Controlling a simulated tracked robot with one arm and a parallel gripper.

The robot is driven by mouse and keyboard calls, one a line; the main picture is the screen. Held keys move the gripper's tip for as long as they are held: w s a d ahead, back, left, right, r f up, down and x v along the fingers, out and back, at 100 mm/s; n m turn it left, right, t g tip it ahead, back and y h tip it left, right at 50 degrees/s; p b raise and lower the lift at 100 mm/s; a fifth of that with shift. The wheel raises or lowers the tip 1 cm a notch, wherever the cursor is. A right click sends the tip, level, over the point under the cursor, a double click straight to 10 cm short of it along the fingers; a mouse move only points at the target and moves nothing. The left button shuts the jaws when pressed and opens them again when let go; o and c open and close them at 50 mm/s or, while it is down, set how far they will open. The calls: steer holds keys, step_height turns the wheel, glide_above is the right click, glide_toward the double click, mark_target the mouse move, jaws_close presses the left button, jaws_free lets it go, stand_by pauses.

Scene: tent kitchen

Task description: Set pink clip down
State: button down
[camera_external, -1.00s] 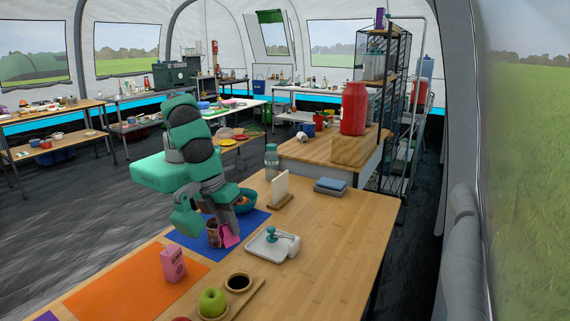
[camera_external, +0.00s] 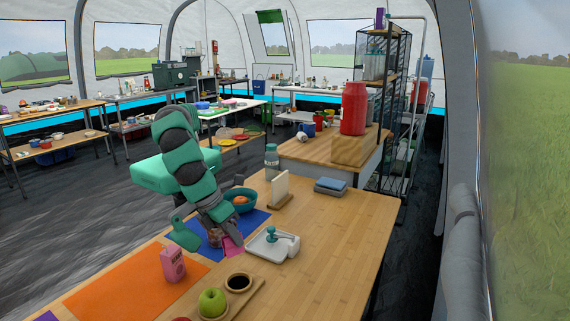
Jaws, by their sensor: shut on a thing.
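The pink clip (camera_external: 233,247) is at the end of my gripper (camera_external: 229,237), at the right part of the blue mat, close to the white tray (camera_external: 265,249). My gripper is shut on the clip and points down; its fingers hide part of it. I cannot tell whether the clip touches the table. A dark reddish cup or can (camera_external: 214,238) stands just left of the gripper, partly hidden by my arm.
A teal bowl (camera_external: 250,207) with an orange item stands behind the gripper. The white tray holds a teal-topped item. A pink carton (camera_external: 173,264) stands on the orange mat (camera_external: 110,296). A green apple (camera_external: 212,302) and dark cup (camera_external: 238,282) are in front. The right tabletop is clear.

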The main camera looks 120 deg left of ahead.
steer(key=shift+a+f, duration=0.1)
steer(key=shift+f, duration=0.15)
steer(key=shift+m, duration=0.3)
step_height(320, 180, down, 10)
steer(key=shift+r+b, duration=0.15)
steer(key=shift+b, duration=0.55)
steer(key=c, duration=1.3)
jaws_free()
steer(key=shift+c, duration=0.2)
steer(key=p+v, duration=0.1)
steer(key=v, duration=1.1)
steer(key=shift+p, duration=0.3)
